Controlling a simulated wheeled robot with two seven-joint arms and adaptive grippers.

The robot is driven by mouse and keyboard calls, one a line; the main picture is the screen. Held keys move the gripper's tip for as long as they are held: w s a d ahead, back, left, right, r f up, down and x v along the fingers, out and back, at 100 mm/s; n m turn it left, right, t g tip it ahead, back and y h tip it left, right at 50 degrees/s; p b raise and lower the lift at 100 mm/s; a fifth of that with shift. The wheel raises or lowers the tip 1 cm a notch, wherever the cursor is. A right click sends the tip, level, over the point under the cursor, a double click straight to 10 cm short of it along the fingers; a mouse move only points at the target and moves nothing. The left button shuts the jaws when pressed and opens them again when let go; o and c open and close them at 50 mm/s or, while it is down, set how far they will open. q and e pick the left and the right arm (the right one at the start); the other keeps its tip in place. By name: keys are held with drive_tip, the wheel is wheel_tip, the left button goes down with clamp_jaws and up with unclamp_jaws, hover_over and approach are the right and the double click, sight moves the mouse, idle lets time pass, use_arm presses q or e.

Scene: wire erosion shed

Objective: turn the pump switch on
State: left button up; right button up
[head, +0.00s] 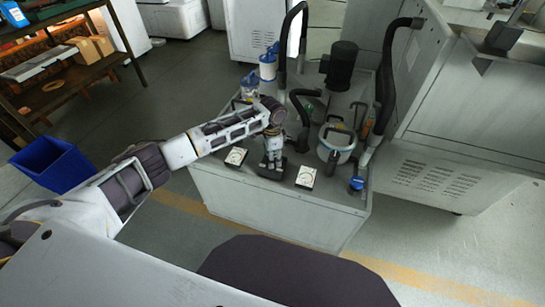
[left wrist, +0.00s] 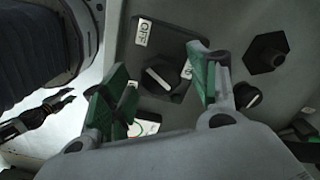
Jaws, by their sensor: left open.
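The pump switch is a dark rotary knob with a white pointer bar (left wrist: 158,77) on a black plate (left wrist: 176,50). In the left wrist view, an OFF label (left wrist: 143,32) sits at the plate's upper left, and another pale label (left wrist: 187,70) is partly hidden by my right-hand finger. My left gripper (left wrist: 157,84) is open, its green-padded fingers on either side of the knob with gaps visible. In the head view my left gripper (head: 272,164) points down at the black plate on the pump cabinet (head: 270,208) and hides the knob. My right gripper is not in view.
Two white gauges (head: 236,156) (head: 306,176) flank the plate. A white bucket (head: 337,145), black hoses (head: 386,75) and a dark motor (head: 341,65) stand behind on the cabinet. In the left wrist view, a black hex fitting (left wrist: 266,53) is right of the gripper.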

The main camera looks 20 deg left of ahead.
use_arm(q)
drive_tip(key=c, duration=1)
